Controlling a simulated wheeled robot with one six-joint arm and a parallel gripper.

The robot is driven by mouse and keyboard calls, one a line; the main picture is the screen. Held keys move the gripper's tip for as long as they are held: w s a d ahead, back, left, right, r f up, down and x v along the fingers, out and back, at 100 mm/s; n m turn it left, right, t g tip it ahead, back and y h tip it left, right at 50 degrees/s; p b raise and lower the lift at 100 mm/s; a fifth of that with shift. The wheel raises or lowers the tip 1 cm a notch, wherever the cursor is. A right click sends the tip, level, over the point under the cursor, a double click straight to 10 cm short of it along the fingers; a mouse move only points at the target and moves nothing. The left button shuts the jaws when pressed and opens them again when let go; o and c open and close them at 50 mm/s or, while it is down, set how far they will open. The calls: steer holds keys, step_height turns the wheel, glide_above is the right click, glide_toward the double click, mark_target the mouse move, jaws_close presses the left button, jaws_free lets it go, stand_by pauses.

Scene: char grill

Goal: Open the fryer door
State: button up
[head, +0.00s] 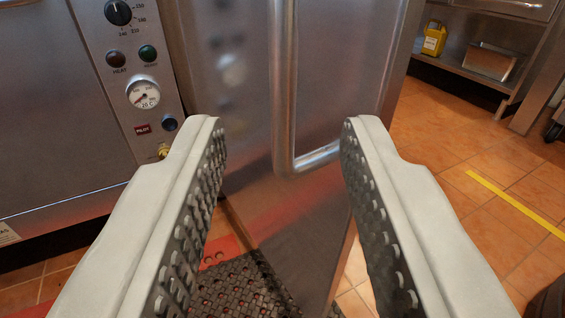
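The fryer door (345,75) is a tall brushed-steel panel in the middle of the head view. It stands at an angle to the front with the controls, and its free edge is on the right. A vertical tubular handle (283,85) runs down its face and bends right at its lower end. My gripper (282,125) is open and empty, with one pale, studded finger on each side of the handle in the picture. The handle appears just beyond the fingertips, apart from both. The exact depth gap is hard to tell. The door's top is out of view.
A control panel (128,60) with a knob, lamps and gauge is at the left, beside a steel front (50,110). A black perforated mat (235,285) lies below. At the right are open tiled floor (450,140) and a shelf holding a yellow container (434,40).

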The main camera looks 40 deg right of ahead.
steer(key=v, duration=0.6)
steer(key=shift+s+a, duration=0.1)
